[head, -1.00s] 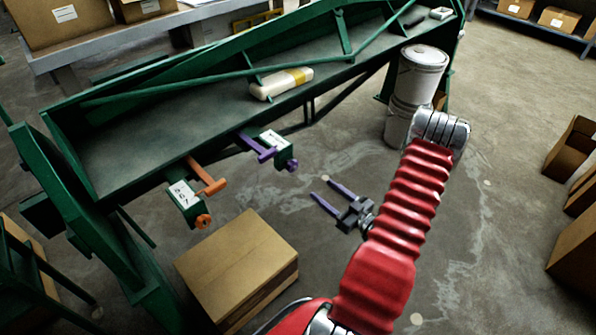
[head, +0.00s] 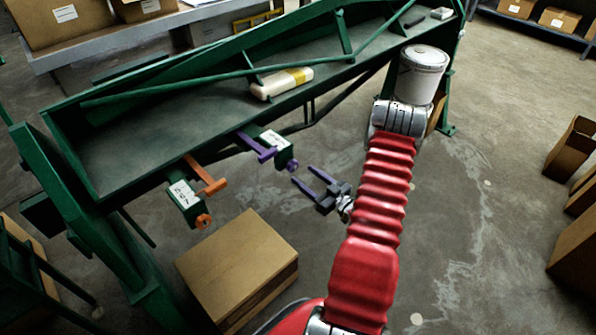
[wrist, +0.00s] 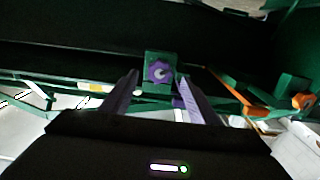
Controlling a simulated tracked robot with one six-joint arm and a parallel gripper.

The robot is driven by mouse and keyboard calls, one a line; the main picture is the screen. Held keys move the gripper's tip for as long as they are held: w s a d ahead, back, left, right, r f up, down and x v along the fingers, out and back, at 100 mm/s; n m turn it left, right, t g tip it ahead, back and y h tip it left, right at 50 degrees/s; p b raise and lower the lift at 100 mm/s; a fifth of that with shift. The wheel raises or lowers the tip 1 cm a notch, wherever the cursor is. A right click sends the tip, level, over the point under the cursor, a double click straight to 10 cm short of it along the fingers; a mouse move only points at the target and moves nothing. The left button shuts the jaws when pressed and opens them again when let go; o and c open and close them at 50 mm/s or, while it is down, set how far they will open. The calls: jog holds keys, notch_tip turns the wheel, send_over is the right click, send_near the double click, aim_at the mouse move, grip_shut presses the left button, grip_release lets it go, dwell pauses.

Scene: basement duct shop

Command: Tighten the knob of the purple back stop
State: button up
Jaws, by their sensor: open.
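The purple back stop (head: 262,151) is clamped at the front edge of the green machine, with a white label on its green block. Its purple knob (head: 292,164) faces my gripper. In the wrist view the knob (wrist: 159,72) sits on the green block, ahead of the fingertips and roughly between them. My gripper (head: 310,180) is open and empty, with its two purple-grey fingers pointing at the knob from the right. In the wrist view my gripper (wrist: 157,80) shows a finger on each side below the knob; the fingers look apart from it.
An orange back stop (head: 208,185) with an orange knob (head: 203,221) is to the left on the same edge. A cardboard box (head: 238,268) stands on the floor below. A white bucket (head: 421,75) stands behind my arm. A pale roll (head: 281,83) lies on the green machine (head: 130,150).

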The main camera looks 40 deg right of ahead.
aim_at(294, 168)
jog(key=shift+w+a, duration=0.1)
jog(key=shift+w, duration=2.25)
jog(key=shift+c, duration=0.6)
jog(key=c, duration=0.9)
